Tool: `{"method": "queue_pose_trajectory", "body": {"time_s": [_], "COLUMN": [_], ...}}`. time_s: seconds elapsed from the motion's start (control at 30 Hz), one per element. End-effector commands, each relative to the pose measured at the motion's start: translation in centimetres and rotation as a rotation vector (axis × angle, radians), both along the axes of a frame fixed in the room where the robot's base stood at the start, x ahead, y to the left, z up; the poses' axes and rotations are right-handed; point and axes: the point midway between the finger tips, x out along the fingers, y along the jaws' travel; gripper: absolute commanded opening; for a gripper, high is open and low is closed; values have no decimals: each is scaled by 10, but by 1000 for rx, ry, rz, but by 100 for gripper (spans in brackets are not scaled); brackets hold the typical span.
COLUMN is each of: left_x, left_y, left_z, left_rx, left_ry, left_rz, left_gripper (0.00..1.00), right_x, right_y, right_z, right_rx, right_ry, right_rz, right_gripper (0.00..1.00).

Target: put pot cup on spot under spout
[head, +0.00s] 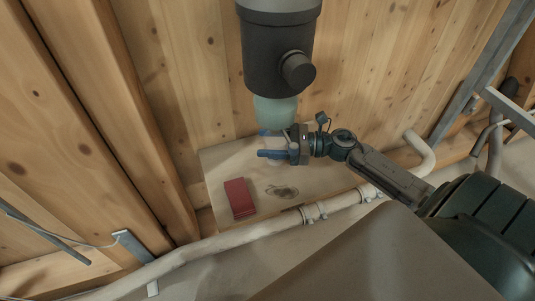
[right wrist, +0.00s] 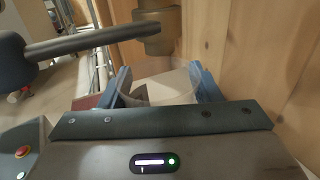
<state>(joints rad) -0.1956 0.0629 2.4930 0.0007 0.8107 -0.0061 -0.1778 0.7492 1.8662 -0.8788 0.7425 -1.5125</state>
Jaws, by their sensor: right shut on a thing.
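My right gripper (head: 272,146) is shut on a pale cup (right wrist: 165,88). In the right wrist view its two blue fingers stand on either side of the cup, whose open top shows. I cannot tell whether the cup's bottom touches the board (head: 225,160) below. The spot under the spout is not clearly visible. My left gripper is not in view.
A red block (head: 239,198) lies on the board, in front of the gripper and to its left. A dark round mark (head: 282,191) is to the block's right. A beige pipe (head: 300,215) runs along the front. A wooden wall (head: 180,70) closes off the back.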

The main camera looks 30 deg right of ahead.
Motion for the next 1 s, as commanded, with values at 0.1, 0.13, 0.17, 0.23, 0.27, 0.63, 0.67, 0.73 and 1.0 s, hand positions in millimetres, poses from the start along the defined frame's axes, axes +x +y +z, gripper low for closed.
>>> {"method": "queue_pose_trajectory", "body": {"time_s": [0.1,0.13,0.17,0.23,0.27,0.63,0.67,0.73,1.0], "left_x": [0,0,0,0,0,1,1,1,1], "left_y": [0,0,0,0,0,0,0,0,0], "left_z": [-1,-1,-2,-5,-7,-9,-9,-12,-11], "left_rx": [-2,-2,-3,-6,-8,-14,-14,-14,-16], "left_ry": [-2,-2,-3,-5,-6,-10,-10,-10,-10], "left_rz": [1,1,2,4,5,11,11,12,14], "left_gripper": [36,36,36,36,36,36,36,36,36], "right_x": [6,6,6,6,6,5,5,5,5], "right_y": [1,1,2,2,2,2,2,2,2], "right_z": [-1,-3,-5,-14,-18,-36,-36,-39,-39], "right_rx": [1,0,0,1,2,0,0,0,0], "right_ry": [1,1,2,3,4,2,2,2,2], "right_rz": [-1,-1,-1,0,0,1,1,1,1], "right_gripper": [36,36,36,36,36,36,36,36,79]}}
